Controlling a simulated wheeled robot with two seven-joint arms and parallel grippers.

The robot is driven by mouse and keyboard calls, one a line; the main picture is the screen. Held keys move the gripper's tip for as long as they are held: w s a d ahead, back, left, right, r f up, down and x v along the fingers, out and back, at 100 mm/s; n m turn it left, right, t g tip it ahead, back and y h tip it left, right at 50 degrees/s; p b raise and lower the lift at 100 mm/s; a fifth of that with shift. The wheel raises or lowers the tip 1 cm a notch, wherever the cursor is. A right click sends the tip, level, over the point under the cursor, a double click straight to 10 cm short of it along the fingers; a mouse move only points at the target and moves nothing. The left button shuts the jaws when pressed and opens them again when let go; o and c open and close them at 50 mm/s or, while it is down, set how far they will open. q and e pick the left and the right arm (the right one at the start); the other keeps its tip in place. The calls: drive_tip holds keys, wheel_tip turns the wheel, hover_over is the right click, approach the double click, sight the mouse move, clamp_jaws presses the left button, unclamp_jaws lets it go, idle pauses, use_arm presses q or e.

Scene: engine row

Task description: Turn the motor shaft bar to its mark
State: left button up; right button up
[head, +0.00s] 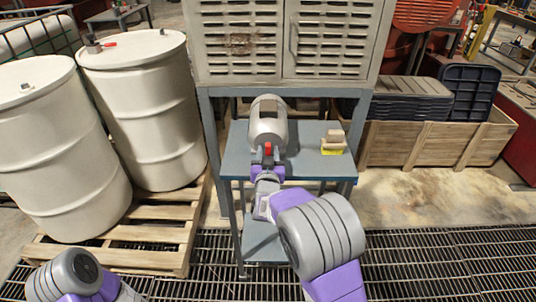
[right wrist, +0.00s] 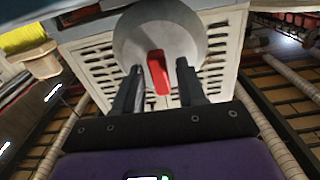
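The grey motor (head: 268,122) lies on the blue-grey table, its round end facing me. The red shaft bar (head: 268,149) sticks out of that end. In the right wrist view the bar (right wrist: 158,72) stands near upright, slightly tilted, against the round grey face (right wrist: 188,38). My right gripper (head: 267,165) is at the bar. In the right wrist view its two dark fingers (right wrist: 160,85) are open on either side of the bar, with a gap on both sides. I cannot make out the mark. My left gripper is out of view.
A wooden block with a yellow underside (head: 333,141) sits on the table (head: 304,165) right of the motor. A louvred cabinet (head: 285,40) stands above and behind. White drums (head: 140,105) on a pallet (head: 165,240) stand left, a wooden crate (head: 430,143) right.

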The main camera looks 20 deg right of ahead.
drive_tip(key=shift+s, duration=0.1)
drive_tip(key=p+v, duration=0.1)
drive_tip(key=v, duration=0.6)
drive_tip(key=shift+s+p, duration=0.2)
drive_tip(key=shift+p, duration=0.2)
drive_tip(key=s+f+n+g+y+p, duration=0.15)
drive_tip(key=s+f+g, duration=0.35)
drive_tip(key=f, duration=0.7)
drive_tip(key=s+f+g+y+p, duration=0.3)
drive_tip(key=s+f+g, duration=0.15)
drive_tip(key=f, duration=0.65)
drive_tip(key=s+a+f+g+y+p, duration=0.1)
drive_tip(key=s+a+f+g, duration=0.1)
drive_tip(key=s, duration=0.4)
drive_tip(key=s+a+f+g+y+p, duration=0.1)
drive_tip(key=s+a+f+g+y, duration=0.1)
drive_tip(key=s, duration=0.5)
drive_tip(key=s+a+f+g+y+p, duration=0.1)
drive_tip(key=s+a+f+g, duration=0.1)
drive_tip(key=s, duration=0.4)
drive_tip(key=shift+s+a+f+m+g+y, duration=0.15)
drive_tip(key=shift+s+f+m+g+y, duration=0.25)
drive_tip(key=shift+g, duration=0.25)
drive_tip(key=shift+w, duration=0.1)
